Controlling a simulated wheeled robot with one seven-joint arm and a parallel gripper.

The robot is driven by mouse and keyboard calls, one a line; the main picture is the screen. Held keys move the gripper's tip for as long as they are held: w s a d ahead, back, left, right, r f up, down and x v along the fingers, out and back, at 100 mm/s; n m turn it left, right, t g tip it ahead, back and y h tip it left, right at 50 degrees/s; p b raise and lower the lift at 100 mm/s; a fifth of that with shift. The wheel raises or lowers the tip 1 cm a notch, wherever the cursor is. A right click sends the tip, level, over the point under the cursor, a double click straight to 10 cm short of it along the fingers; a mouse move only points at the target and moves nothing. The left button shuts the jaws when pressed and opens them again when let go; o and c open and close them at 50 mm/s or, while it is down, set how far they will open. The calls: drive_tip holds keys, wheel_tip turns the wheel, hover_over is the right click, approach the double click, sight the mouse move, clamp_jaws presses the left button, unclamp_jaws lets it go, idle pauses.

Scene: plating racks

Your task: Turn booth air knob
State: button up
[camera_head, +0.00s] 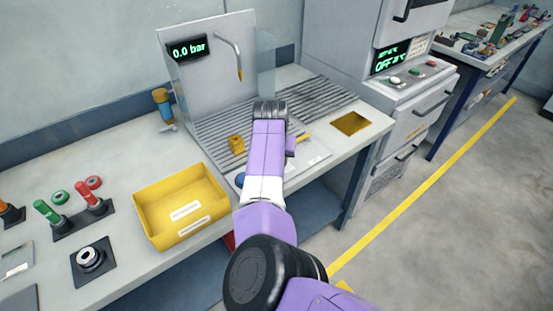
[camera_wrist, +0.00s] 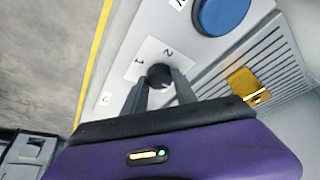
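The dark round knob (camera_wrist: 160,74) shows in the wrist view on the pale front panel, on a white label marked 0, 1 and 2. My gripper (camera_wrist: 161,80) has its two fingers spread, one on each side of the knob. I cannot tell whether the fingers touch it. In the head view my arm hides the knob and the fingertips. The booth display (camera_head: 187,49) reads 0.0 bar in green.
A blue round button (camera_wrist: 222,14) sits beside the knob. A yellow block (camera_wrist: 247,86) rests on the booth's slatted grate (camera_wrist: 275,60). A yellow bin (camera_head: 150,222) stands left of my arm. A bent nozzle (camera_head: 230,50) hangs at the booth's back.

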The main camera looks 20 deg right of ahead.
clamp_jaws()
drive_tip(key=shift+d+r+n+p, duration=0.1)
drive_tip(key=shift+n+p, duration=0.2)
drive_tip(key=shift+p, duration=0.05)
